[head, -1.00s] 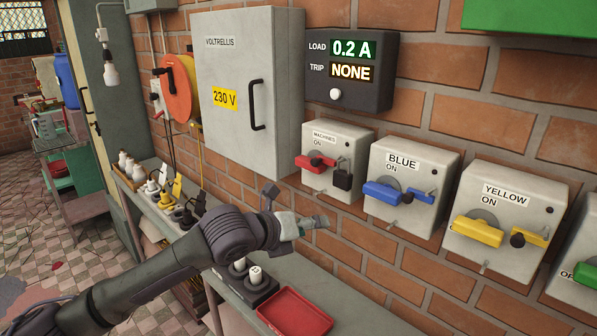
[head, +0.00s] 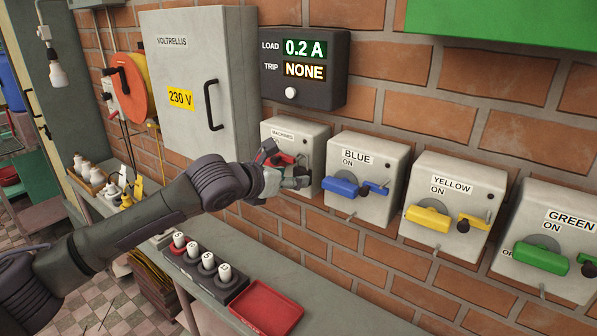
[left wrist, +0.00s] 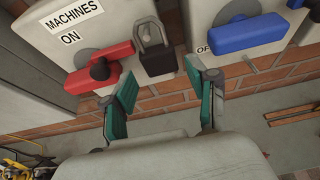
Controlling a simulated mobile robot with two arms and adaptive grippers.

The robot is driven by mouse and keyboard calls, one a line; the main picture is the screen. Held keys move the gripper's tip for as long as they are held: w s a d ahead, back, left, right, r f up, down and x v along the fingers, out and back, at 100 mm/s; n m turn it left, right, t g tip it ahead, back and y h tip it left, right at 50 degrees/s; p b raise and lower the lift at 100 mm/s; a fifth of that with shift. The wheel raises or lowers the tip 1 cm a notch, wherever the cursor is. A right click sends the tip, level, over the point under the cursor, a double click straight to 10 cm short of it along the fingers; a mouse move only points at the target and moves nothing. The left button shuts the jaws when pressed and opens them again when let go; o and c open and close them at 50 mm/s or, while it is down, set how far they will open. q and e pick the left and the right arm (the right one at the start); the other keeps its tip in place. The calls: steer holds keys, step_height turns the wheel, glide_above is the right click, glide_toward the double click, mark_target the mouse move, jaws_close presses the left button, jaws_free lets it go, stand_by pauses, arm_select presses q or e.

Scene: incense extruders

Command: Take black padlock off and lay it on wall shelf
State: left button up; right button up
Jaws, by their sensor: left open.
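The black padlock (left wrist: 157,55) hangs upright by its shackle beside the red handle (left wrist: 98,70) of the MACHINES switch box (left wrist: 85,25). In the head view my left gripper (head: 296,171) hides most or all of the padlock. In the left wrist view my left gripper (left wrist: 160,82) is open, its two green-padded fingers pointing toward the padlock. The padlock's lower body shows between and just beyond the fingertips; I see no grip on it. A grey shelf (head: 335,317) runs along the wall below the switch boxes. My right gripper is not in view.
A red tray (head: 268,306) and a black holder with several white plugs (head: 209,262) stand on the shelf. The blue handle (left wrist: 245,35) is close right of the padlock. YELLOW (head: 455,195) and GREEN (head: 555,235) boxes follow. Bare shelf lies right of the tray.

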mark_target(300, 174)
arm_select(q)
steer(key=shift+p+x, duration=0.45)
steer(key=shift+x, duration=1.85)
steer(key=c, duration=1)
steer(key=shift+r+p, duration=0.3)
steer(key=shift+p, duration=0.45)
steer(key=shift+s+a, duration=0.1)
steer(key=shift+s+a+r+p, duration=0.1)
steer(key=shift+s+a+p, duration=0.75)
steer(key=shift+s, duration=0.35)
steer(key=shift+s+a+r+p, duration=0.1)
steer(key=shift+s+a+p, duration=0.75)
steer(key=shift+s, duration=0.3)
